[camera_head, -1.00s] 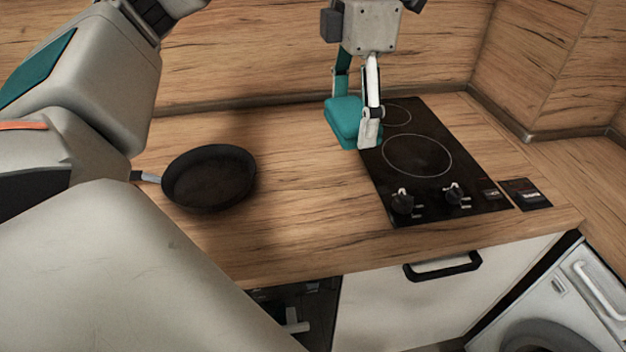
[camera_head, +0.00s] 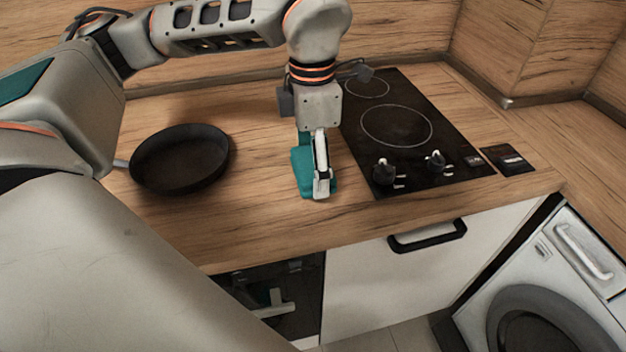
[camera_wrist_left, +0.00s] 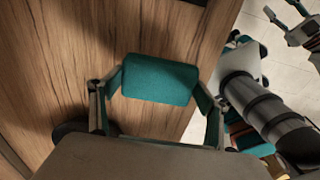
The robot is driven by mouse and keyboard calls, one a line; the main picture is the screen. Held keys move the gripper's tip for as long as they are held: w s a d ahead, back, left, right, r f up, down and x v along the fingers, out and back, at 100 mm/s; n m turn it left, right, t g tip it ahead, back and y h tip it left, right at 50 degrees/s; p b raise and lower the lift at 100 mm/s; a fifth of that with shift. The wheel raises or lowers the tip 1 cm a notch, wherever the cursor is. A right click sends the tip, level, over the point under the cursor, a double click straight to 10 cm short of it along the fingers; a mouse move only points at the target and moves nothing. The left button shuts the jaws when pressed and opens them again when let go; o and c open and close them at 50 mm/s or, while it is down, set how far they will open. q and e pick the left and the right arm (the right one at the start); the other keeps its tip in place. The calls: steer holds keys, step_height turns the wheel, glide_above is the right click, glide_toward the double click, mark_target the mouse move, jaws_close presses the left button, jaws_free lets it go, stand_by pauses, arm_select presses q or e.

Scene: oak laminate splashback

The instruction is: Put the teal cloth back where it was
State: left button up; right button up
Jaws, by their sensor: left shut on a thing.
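The teal cloth (camera_head: 303,176) looks like a small folded pad. In the head view it is at the front middle of the wooden counter, left of the hob. My left gripper (camera_head: 316,182) points down and is shut on it, with one finger on its near right side. In the left wrist view the cloth (camera_wrist_left: 158,78) sits between the two fingers, with wood beneath. I cannot tell whether it touches the counter. At the upper right of the wrist view are parts of my other arm, with what looks like my right gripper (camera_wrist_left: 292,22), its jaws unclear.
A black frying pan (camera_head: 181,159) stands left of the cloth, with free wood between. The black hob (camera_head: 412,150) with its knobs lies to the right. A drawer front (camera_head: 385,280) is below the counter edge, and a washing machine (camera_head: 560,275) stands at lower right.

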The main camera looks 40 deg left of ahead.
arm_select(q)
steer(key=shift+s+f, duration=0.1)
steer(key=shift+f, duration=0.5)
steer(key=shift+f+b, duration=0.3)
steer(key=shift+f, duration=1.3)
steer(key=shift+f, duration=0.15)
steer(key=o, duration=1)
